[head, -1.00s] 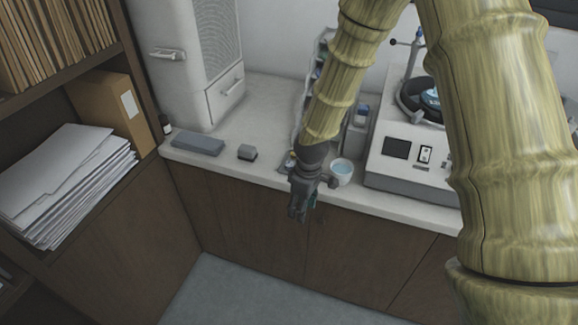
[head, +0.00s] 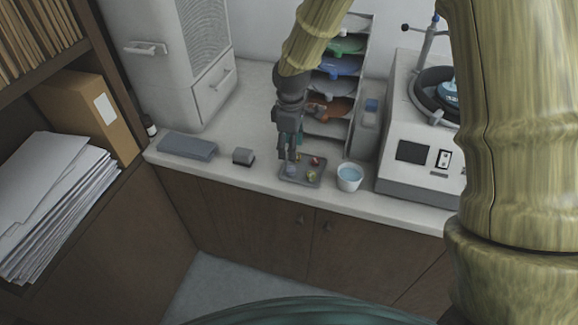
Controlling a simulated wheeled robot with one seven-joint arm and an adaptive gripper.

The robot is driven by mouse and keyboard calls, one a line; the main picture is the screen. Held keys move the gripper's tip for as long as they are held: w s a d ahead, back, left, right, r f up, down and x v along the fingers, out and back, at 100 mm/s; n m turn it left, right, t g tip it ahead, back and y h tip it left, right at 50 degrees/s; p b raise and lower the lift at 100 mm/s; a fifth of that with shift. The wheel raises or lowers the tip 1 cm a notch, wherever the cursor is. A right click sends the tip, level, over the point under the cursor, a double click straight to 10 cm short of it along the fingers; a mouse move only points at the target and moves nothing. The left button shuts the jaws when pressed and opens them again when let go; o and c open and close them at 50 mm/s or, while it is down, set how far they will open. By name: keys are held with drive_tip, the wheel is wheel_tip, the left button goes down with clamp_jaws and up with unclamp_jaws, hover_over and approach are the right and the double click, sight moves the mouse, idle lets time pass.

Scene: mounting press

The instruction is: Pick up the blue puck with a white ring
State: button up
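A small grey tray (head: 316,183) lies near the counter's front edge and holds several small coloured pieces. A small bluish piece (head: 291,171) is at the tray's left side; it is too small to tell whether it has a white ring. A red piece (head: 315,160) and a yellowish piece (head: 311,176) lie to its right. My gripper (head: 288,158) points down over the tray's left part, just above or at the bluish piece. Whether the fingers touch it, or are open or shut, is too small to tell.
A white cup with light-blue content (head: 349,178) stands right of the tray. A shelf rack with coloured discs (head: 341,66) stands behind. The press machine (head: 418,170) is at the right, with a blue part (head: 452,92) on top.

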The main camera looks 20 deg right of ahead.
sight(292, 170)
drive_tip(key=shift+f+p, duration=0.35)
drive_tip(key=shift+f, duration=1.6)
drive_tip(key=shift+s+f+p, duration=0.2)
drive_tip(key=shift+f+p, duration=0.3)
drive_tip(key=shift+f, duration=0.05)
drive_tip(key=shift+s+f+p, duration=0.1)
drive_tip(key=shift+f+p, duration=0.6)
drive_tip(key=shift+f, duration=1.35)
drive_tip(key=shift+d, duration=0.1)
drive_tip(key=c, duration=0.8)
drive_tip(key=shift+c, duration=0.7)
drive_tip(key=shift+s, duration=0.15)
